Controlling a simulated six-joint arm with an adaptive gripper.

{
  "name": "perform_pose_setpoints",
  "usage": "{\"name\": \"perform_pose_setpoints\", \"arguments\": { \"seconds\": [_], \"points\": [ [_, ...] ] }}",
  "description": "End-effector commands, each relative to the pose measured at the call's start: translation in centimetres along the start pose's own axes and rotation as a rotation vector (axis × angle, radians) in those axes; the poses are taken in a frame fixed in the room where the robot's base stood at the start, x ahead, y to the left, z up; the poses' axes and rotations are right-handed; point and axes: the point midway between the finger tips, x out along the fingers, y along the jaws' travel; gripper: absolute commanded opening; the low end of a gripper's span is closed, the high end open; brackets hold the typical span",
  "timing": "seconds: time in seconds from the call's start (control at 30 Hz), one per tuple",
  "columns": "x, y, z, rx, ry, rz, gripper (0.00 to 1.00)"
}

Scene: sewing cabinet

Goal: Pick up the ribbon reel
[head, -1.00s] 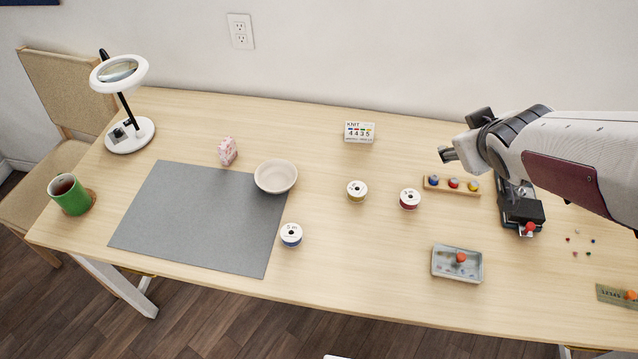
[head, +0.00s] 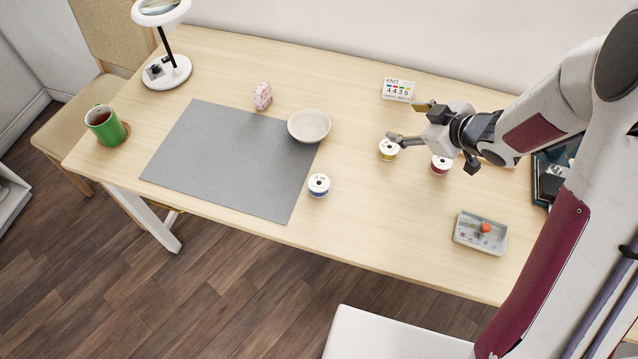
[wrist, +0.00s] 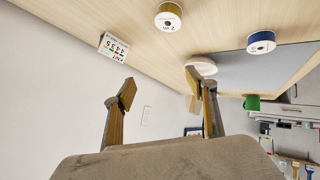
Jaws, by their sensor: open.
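Three ribbon reels stand on the table: a yellow one (head: 388,150), a red one (head: 440,165) and a blue one (head: 319,185). The yellow reel (wrist: 168,22) and blue reel (wrist: 261,43) also show in the wrist view. My gripper (head: 408,122) is open and empty above the table, between the card and the yellow reel in the head view. One finger partly overlaps the yellow reel there. In the wrist view my gripper (wrist: 160,84) has its fingers spread, with the reels apart from them. My gripper partly covers the red reel's surroundings.
A pale bowl (head: 309,126) and grey mat (head: 225,165) lie left of the reels. A number card (head: 398,89) stands behind. A grey tray (head: 480,234) is at the front right. A pink item (head: 262,96), green mug (head: 106,126) and lamp (head: 167,72) are farther left.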

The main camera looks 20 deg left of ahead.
Motion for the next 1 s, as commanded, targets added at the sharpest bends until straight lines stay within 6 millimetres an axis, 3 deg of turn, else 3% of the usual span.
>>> {"name": "perform_pose_setpoints", "arguments": {
  "seconds": [0.3,0.6,0.8,1.0],
  "points": [
    [4.2,-7.3,0.4,-0.029,0.149,-0.232,0.56],
    [5.7,-14.6,0.8,-0.012,0.298,-0.456,0.56],
    [5.5,-17.4,1.0,0.005,0.360,-0.547,0.56],
    [5.4,-18.1,0.9,0.009,0.376,-0.570,0.56]
  ]
}}
